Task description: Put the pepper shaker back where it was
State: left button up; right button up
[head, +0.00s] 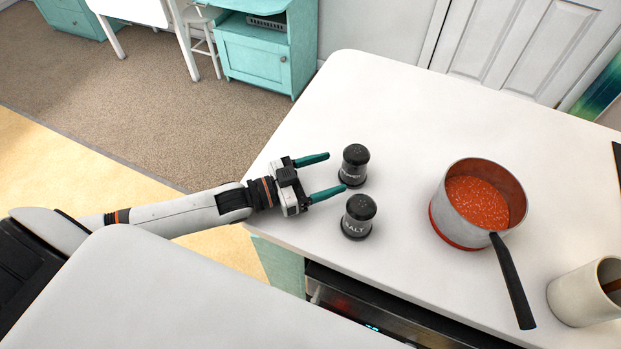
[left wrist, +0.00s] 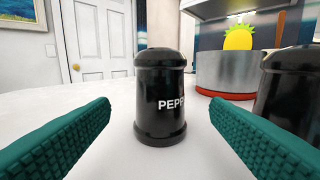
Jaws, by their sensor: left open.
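The pepper shaker (head: 353,166) is black with a domed top and stands upright on the white counter. In the left wrist view the pepper shaker (left wrist: 160,98) stands centred ahead, with part of its "PEPPER" lettering showing. My left gripper (head: 322,175) is open, its teal fingers pointing toward the pepper shaker from the left. In the left wrist view the fingers (left wrist: 160,145) show on either side, with the shaker just beyond or between their tips. The salt shaker (head: 358,217) stands upright just nearer than the pepper shaker, close to my near finger. My right gripper is not in view.
A saucepan (head: 458,213) of red sauce stands to the right on the counter (head: 400,100), its dark handle pointing toward the near edge. A cream crock (head: 578,297) stands at the lower right. The counter behind the shakers is clear.

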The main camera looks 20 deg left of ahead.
pick_arm(q)
jog(key=v, duration=0.3)
jog(key=shift+s+a, duration=0.15)
jog(key=shift+r, duration=0.1)
dwell(0.5)
